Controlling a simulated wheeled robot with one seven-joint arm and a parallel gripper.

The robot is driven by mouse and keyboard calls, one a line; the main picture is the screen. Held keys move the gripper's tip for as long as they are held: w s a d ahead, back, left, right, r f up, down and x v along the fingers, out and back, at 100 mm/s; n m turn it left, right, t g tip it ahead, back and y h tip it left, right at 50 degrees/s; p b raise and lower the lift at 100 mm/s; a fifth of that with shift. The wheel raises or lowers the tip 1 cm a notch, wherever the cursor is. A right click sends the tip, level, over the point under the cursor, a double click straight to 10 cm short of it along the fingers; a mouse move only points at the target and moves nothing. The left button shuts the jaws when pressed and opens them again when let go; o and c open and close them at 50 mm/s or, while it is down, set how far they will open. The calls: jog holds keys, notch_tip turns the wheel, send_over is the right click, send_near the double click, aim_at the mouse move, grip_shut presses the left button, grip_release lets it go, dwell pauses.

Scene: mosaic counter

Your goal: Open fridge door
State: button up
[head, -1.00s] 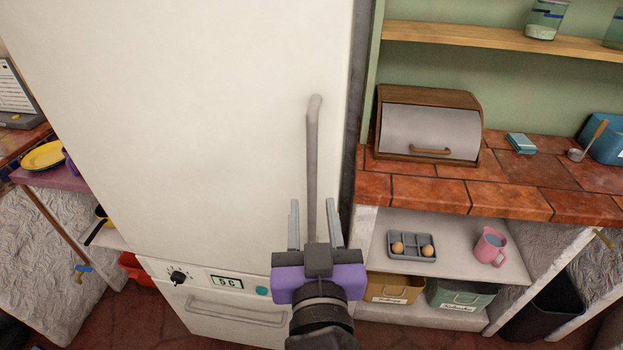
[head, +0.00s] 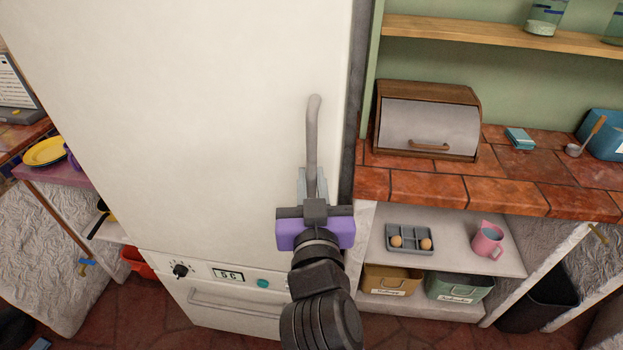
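The white fridge door (head: 200,120) fills the left and middle of the head view and is closed. Its long grey vertical handle (head: 313,135) runs along the door's right side. My gripper (head: 313,180), with a purple and dark body, is at the lower part of the handle. Its two grey fingers are drawn together, one on each side of the handle, and look shut on it. The handle's lower end is hidden behind the gripper.
A tiled counter (head: 440,185) with a wooden bread box (head: 428,120) stands close on the right. Below is a shelf with an egg tray (head: 410,240) and a pink jug (head: 487,240). A lower fridge drawer (head: 235,308) is closed. A yellow plate (head: 45,152) is at left.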

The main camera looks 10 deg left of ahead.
grip_shut()
dwell(1.2)
